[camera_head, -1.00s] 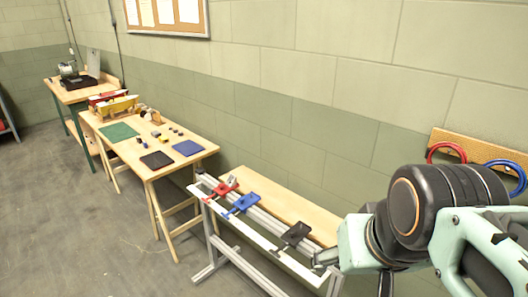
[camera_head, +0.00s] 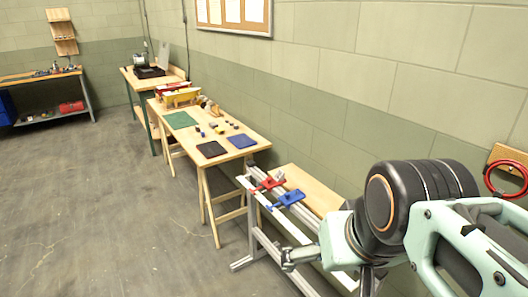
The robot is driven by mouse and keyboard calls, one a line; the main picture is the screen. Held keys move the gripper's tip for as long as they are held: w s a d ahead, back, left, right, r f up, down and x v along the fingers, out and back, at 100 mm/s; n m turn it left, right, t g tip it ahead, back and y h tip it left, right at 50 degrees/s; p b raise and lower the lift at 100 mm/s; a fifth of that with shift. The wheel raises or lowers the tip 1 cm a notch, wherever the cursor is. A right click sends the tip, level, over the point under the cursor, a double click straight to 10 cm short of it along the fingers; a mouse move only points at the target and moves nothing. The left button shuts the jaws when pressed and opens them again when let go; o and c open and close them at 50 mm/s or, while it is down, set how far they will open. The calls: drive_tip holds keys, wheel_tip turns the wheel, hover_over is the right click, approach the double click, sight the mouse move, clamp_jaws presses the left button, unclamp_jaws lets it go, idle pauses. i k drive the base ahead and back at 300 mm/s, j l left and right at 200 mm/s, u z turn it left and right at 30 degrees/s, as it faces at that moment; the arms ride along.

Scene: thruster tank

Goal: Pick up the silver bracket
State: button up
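A small grey metallic piece (camera_head: 279,177) stands at the back of the metal frame, beside the red clamp (camera_head: 268,184). It may be the silver bracket, but it is too small to tell. My arm fills the lower right. A grey metal end part, seemingly my gripper (camera_head: 291,258), sticks out to its left in front of the frame, well short of the grey piece. Its fingers are too small and partly hidden to show whether they are open. I see nothing held.
A blue clamp (camera_head: 287,200) sits on the metal frame (camera_head: 268,241) near the red one. A wooden table (camera_head: 216,170) behind carries mats, small parts and bins. A workbench (camera_head: 40,76) stands far left. Open floor (camera_head: 95,200) lies left. The wall (camera_head: 370,60) bounds the right.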

sight(279, 173)
drive_tip(key=i+j, duration=0.15)
drive_tip(key=j, duration=0.2)
drive_tip(key=i+j, duration=0.15)
drive_tip(key=j, duration=0.2)
drive_tip(key=i+j, duration=0.15)
drive_tip(key=j, duration=0.2)
drive_tip(key=i+j+z, duration=0.1)
drive_tip(key=j, duration=0.3)
drive_tip(key=i+j, duration=0.15)
drive_tip(key=i, duration=0.35)
drive_tip(key=i+j+z, duration=0.1)
drive_tip(key=i, duration=0.4)
drive_tip(key=i+l, duration=0.45)
drive_tip(key=i+u, duration=0.05)
drive_tip(key=i, duration=0.05)
